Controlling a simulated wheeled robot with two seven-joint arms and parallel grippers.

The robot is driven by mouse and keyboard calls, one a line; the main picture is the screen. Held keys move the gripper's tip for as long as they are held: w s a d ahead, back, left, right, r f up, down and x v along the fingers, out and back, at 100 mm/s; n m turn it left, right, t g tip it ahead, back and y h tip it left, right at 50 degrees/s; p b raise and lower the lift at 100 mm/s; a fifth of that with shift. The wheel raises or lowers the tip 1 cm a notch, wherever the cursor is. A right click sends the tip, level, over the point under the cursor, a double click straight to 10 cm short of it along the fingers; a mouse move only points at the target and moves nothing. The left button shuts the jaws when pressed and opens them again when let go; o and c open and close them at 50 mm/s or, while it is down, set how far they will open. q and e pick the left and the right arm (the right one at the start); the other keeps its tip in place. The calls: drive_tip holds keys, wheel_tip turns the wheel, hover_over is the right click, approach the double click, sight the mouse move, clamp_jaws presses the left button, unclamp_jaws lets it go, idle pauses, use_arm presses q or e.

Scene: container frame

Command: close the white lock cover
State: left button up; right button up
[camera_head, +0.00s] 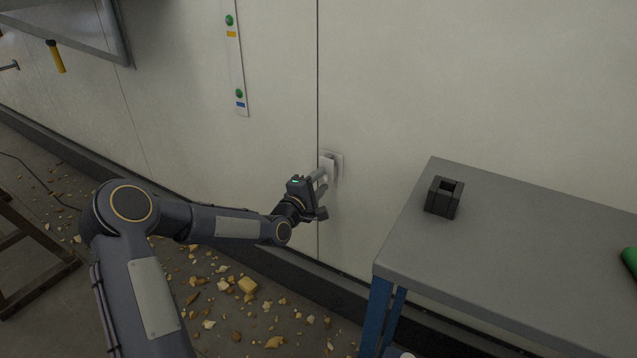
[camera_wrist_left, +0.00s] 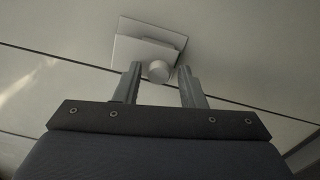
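The white lock cover (camera_head: 328,164) is on the pale wall, beside a vertical seam, with a light plate behind it. In the left wrist view the cover (camera_wrist_left: 145,50) stands out from its plate, with a round white knob (camera_wrist_left: 158,71) at its edge. My left gripper (camera_head: 321,183) is at the lock in the head view. In the wrist view its two fingers (camera_wrist_left: 158,86) are apart, one on each side of the knob. I cannot tell whether they touch it. My right gripper is not in view.
A grey table (camera_head: 520,240) with blue legs stands at the right, carrying a black square holder (camera_head: 443,197) and a green object (camera_head: 630,260). Yellowish debris (camera_head: 247,285) litters the floor. A strip with green buttons (camera_head: 236,65) is on the wall.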

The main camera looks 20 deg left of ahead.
use_arm(q)
drive_tip(key=shift+o, duration=0.5)
drive_tip(key=shift+s+r, duration=0.1)
drive_tip(key=shift+s, duration=0.2)
drive_tip(key=s+a+p, duration=0.1)
drive_tip(key=s+p, duration=0.1)
drive_tip(key=s, duration=0.5)
